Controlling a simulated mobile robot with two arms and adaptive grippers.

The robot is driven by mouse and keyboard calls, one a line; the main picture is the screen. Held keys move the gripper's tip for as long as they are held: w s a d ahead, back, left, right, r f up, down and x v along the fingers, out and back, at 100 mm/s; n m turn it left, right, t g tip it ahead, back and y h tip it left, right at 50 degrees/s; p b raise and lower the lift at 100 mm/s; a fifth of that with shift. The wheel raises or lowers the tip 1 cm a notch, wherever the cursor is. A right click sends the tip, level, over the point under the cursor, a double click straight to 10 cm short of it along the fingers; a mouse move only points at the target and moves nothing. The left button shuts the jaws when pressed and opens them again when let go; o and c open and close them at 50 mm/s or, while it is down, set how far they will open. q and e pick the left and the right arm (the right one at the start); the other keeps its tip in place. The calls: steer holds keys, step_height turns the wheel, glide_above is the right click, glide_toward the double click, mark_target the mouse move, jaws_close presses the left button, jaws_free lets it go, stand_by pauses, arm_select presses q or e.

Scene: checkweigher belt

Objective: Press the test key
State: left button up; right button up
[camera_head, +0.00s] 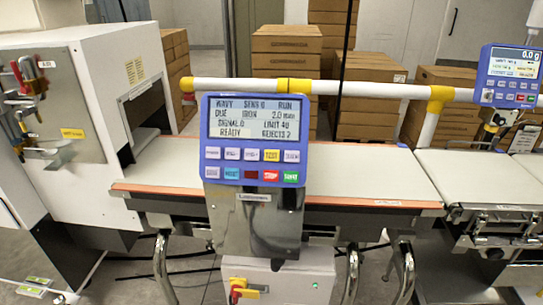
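A blue control panel (253,141) stands upright at the middle, in front of the belt. Below the screen are two rows of keys. The yellow key (272,155), which appears to read TEST, is in the upper row, second from the right. It is unobstructed. Neither of my grippers is in view.
A red STOP key (271,175) and a green START key (291,176) sit just below the yellow key. The belt (380,178) behind the panel is bare. A white machine housing (110,85) stands left; a second blue panel (510,75) stands right. Cartons (285,55) are stacked behind.

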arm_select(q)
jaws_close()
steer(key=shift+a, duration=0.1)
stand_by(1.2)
